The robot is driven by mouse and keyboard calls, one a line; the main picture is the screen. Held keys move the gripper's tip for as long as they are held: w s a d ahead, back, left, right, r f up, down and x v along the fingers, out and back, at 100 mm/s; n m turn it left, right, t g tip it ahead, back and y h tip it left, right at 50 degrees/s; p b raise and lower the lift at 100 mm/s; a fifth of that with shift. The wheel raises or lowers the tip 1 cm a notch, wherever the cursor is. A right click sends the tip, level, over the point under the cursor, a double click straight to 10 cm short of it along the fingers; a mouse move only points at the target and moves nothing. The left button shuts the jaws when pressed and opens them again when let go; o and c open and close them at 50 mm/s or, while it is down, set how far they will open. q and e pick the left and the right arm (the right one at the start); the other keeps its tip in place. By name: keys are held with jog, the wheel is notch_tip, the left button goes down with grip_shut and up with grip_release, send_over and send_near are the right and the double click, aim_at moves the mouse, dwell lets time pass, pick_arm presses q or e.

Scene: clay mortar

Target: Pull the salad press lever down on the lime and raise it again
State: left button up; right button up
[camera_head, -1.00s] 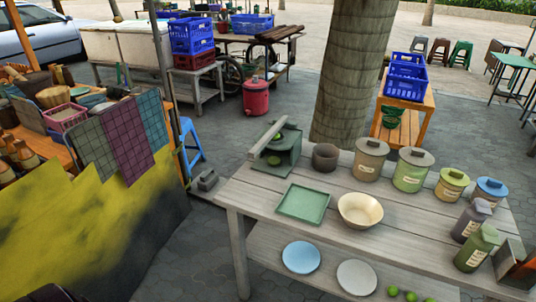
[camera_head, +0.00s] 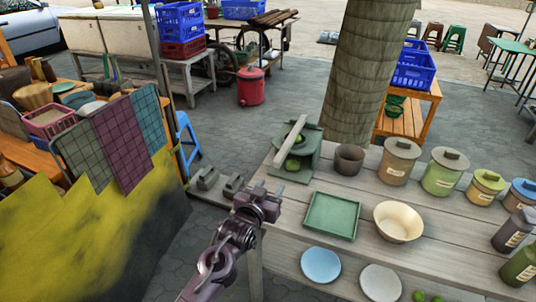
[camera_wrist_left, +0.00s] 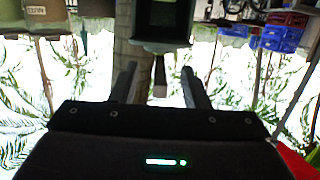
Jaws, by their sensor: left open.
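The green salad press (camera_head: 305,150) stands at the table's left back corner. Its pale lever (camera_head: 287,147) slants across the top, its lower end toward the front left. A green lime (camera_head: 292,164) shows inside, under the lever. My left gripper (camera_head: 269,190) is in front of the press, near the table's left edge, open and apart from the lever. In the left wrist view the picture is upside down; the open left gripper (camera_wrist_left: 158,84) has nothing between its fingers, and the lever's end (camera_wrist_left: 160,78) shows beyond them. My right gripper is not in view.
A green tray (camera_head: 331,216) and a cream bowl (camera_head: 398,222) lie in front of the press on the table. A dark pot (camera_head: 349,160) stands just right of it, then several lidded jars. A tree trunk rises behind.

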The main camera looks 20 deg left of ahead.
aim_at(281, 156)
pick_arm(q)
jog(key=w+r+t, duration=0.1)
jog(key=r, duration=0.1)
jog(key=w+r+t, duration=0.1)
jog(key=shift+w+r, duration=0.3)
jog(key=shift+r, duration=0.05)
jog(key=shift+w+r, duration=0.1)
jog(key=shift+w, duration=0.2)
jog(key=w, duration=0.7)
jog(key=shift+p, duration=0.4)
grip_shut()
